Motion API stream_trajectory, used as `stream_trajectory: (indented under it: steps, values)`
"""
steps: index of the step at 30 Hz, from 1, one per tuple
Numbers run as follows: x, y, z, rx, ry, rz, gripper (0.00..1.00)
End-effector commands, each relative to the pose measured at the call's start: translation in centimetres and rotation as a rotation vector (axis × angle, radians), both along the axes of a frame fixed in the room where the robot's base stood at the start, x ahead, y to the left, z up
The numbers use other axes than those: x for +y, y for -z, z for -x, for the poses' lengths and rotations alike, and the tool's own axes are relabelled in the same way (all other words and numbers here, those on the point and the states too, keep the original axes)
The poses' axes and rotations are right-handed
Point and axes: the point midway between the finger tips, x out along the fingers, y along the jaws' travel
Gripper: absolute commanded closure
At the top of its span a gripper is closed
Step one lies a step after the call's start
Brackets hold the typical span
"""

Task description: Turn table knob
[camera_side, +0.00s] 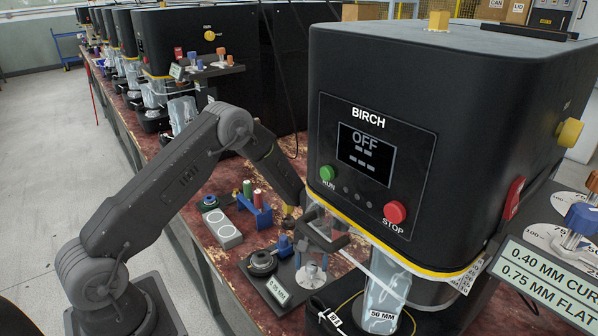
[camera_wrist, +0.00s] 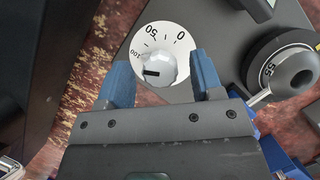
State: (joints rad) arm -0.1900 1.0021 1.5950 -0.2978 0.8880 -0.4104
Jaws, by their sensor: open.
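A silver knob (camera_wrist: 153,68) with a dark pointer mark stands on a white dial (camera_wrist: 150,35) marked 0, 50 and 100 in the wrist view. The pointer is on the left, near the 100. My gripper (camera_wrist: 161,75) is open, its blue fingers on either side of the knob. In the side view my gripper (camera_side: 324,234) reaches down in front of the machine marked BIRCH (camera_side: 385,130), above a small dark plate with a silver fitting (camera_side: 310,271). The knob is hard to make out there.
A black round dial with a lever (camera_wrist: 285,75) stands right of the knob; its ring reads 55. On the red bench (camera_side: 215,255) are a blue rack with coloured pegs (camera_side: 255,208) and a grey block with round white faces (camera_side: 222,229). The machine's display (camera_side: 364,152) reads OFF.

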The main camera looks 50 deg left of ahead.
Motion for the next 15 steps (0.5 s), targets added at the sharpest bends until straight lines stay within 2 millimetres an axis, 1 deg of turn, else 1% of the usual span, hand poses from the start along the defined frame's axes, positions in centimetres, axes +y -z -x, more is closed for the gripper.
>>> stream_trajectory:
  steps: [1,3,8,9,15]
  values:
    - [-0.2,0.1,-0.1,-0.001,0.117,-0.002,0.4]
    - [-0.2,0.0,-0.1,0.001,0.272,0.0,0.4]
    - [-0.3,-0.1,-0.1,-0.001,0.6,-0.002,0.4]
    - [-0.1,-1.1,-0.6,-0.007,0.58,-0.003,0.4]
    - [0.3,-4.7,-2.0,-0.007,0.571,-0.003,0.4]
